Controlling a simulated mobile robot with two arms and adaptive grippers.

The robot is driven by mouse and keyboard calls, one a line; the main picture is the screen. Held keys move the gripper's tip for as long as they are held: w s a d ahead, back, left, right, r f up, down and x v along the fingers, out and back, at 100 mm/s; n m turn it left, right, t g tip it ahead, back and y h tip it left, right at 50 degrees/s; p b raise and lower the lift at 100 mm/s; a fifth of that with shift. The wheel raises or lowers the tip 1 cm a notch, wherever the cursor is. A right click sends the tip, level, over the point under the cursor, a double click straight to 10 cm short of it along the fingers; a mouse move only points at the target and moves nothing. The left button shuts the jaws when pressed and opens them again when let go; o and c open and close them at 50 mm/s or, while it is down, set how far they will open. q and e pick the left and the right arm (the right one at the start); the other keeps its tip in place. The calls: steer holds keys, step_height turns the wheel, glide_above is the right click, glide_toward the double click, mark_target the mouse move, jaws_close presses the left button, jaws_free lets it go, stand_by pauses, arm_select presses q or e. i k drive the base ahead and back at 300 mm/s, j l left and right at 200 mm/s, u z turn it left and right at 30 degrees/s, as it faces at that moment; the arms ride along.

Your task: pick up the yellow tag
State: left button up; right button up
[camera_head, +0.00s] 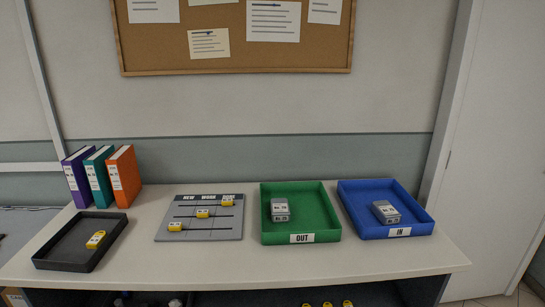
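A yellow tag (96,240) with a pale label lies in the black tray (57,263) at the left of the table. Similar yellow pieces with labels sit on the grey board: one at the upper right (228,203), one in the middle (203,214) and one at the lower left (175,227). I cannot tell which of these is the tag named in the task. Neither of my grippers is in view.
A green OUT tray (315,228) and a blue IN tray (411,228) each hold a grey labelled block. Purple, teal and orange binders (124,175) stand at the back left. Several yellow items show below the table's front edge. The table (200,262) is clear along its front.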

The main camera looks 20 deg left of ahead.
mark_target(94, 241)
steer(key=k+j+u, duration=0.1)
steer(key=u, duration=1.65)
